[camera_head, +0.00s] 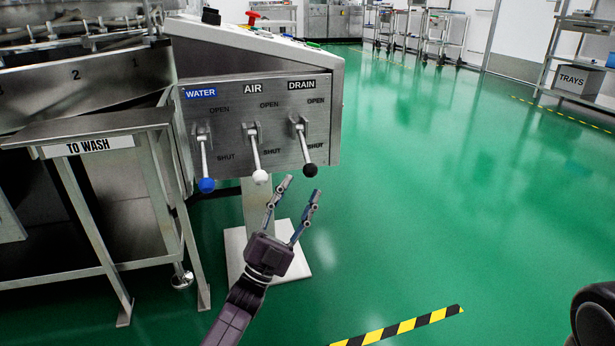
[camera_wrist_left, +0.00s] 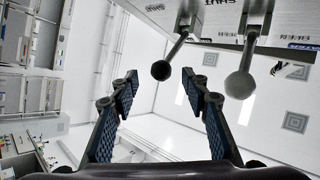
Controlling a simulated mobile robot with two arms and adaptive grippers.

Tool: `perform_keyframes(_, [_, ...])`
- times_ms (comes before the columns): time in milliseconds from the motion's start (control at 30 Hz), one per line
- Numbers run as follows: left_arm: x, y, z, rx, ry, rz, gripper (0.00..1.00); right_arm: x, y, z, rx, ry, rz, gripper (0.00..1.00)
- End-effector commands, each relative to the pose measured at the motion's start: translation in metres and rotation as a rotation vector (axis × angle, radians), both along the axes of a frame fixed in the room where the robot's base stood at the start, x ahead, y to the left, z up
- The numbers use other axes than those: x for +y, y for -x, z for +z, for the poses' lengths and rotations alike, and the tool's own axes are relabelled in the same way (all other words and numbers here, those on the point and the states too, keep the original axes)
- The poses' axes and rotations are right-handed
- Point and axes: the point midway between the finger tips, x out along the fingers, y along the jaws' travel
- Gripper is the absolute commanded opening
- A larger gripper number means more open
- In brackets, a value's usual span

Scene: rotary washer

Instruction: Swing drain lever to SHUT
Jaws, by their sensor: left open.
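The drain lever (camera_head: 304,147) is a metal rod with a black knob (camera_head: 310,170), below the DRAIN label at the right of the steel valve panel (camera_head: 235,130). Its knob hangs low, beside and below the SHUT marking; its exact angle is hard to tell. My left gripper (camera_head: 301,190) is open and empty, fingers pointing up, just below the black knob. In the left wrist view the black knob (camera_wrist_left: 161,70) appears between the spread fingertips (camera_wrist_left: 160,76), beyond them, with no contact visible. My right gripper is not in view.
The air lever's white knob (camera_head: 260,176) hangs close left of the drain lever, and the water lever's blue knob (camera_head: 206,185) is farther left. A steel TO WASH table (camera_head: 95,130) stands at left. Green floor (camera_head: 430,180) is open to the right.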

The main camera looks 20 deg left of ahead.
Motion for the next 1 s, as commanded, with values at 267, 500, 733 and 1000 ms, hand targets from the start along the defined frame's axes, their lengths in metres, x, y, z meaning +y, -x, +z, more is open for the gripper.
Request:
perform_keyframes(267, [0.015,0.032,-0.038,0.004,0.000,0.001,0.42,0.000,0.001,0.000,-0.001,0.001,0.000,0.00])
perform_keyframes(500, [0.018,0.041,-0.048,0.003,0.000,0.001,0.42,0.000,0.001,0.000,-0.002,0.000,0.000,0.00])
perform_keyframes(733, [0.018,0.041,-0.048,0.002,0.000,0.001,0.42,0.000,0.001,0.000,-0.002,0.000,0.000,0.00])
perform_keyframes(1000, [0.014,0.045,-0.039,-0.004,0.007,-0.011,0.42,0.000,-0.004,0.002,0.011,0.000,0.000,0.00])
